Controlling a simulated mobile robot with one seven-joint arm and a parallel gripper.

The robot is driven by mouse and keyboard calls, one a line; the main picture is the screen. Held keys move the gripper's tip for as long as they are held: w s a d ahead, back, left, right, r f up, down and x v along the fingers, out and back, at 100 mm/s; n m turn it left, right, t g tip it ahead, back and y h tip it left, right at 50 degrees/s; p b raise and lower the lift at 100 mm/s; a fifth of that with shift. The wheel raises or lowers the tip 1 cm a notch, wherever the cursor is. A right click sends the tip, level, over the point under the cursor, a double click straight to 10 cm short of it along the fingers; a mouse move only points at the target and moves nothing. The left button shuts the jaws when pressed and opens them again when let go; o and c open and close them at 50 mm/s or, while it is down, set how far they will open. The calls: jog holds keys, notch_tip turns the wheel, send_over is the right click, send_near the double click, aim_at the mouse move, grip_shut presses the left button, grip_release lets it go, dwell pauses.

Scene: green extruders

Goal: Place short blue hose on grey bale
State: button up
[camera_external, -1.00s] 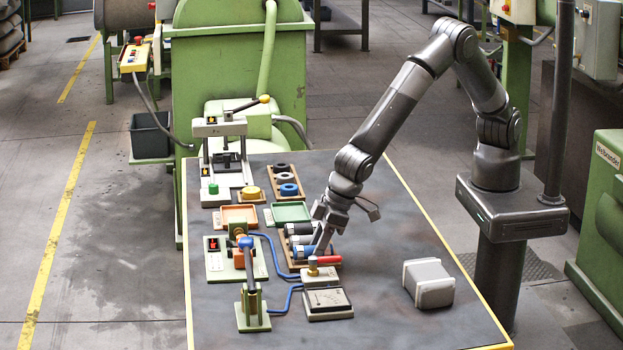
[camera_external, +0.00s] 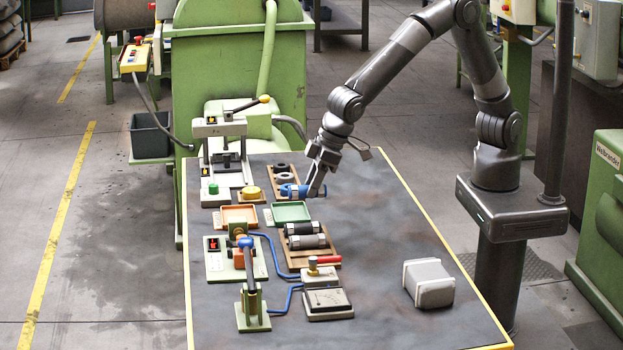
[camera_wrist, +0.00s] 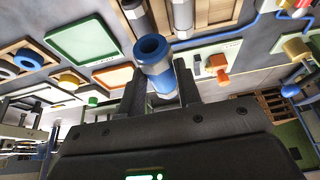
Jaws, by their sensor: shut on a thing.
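My gripper (camera_external: 316,190) is shut on the short blue hose (camera_external: 292,190) and holds it raised over the table. In the wrist view the hose (camera_wrist: 157,68) shows as a short grey tube with blue ends, tilted between the fingers (camera_wrist: 160,95), its open end facing the camera. The grey bale (camera_external: 428,283), a light grey block with paler end faces, sits on the bare right part of the table, well apart from my gripper. The bale does not show in the wrist view.
A wooden rack (camera_external: 328,244) holds dark and grey hoses. Behind it are a green tray (camera_external: 290,212), an orange tray (camera_external: 238,214) and a ring rack (camera_external: 285,172). Fixtures and blue tubing fill the left side. The table's right side is clear around the bale.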

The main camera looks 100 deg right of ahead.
jog(key=s+a+r+n+y, duration=0.1)
jog(key=s+a+r+n, duration=0.15)
jog(key=s+a, duration=0.35)
jog(key=s+a+r+n+g+y, duration=0.1)
jog(key=s+a+n, duration=0.2)
jog(key=s+a, duration=0.25)
jog(key=s+a+r+n+y, duration=0.1)
jog(key=s+a+r+n, duration=0.15)
jog(key=s+a, duration=0.35)
jog(key=n, duration=0.1)
send_over(429, 272)
jog(key=s+d, duration=0.1)
jog(key=f, duration=0.7)
jog(key=shift+d+f, duration=0.1)
jog(key=shift+d, duration=0.1)
jog(key=shift+s+a+f, duration=0.1)
jog(key=shift+a, duration=0.05)
jog(key=shift+f, duration=1.95)
jog(key=shift+f, duration=0.1)
jog(key=o, duration=1)
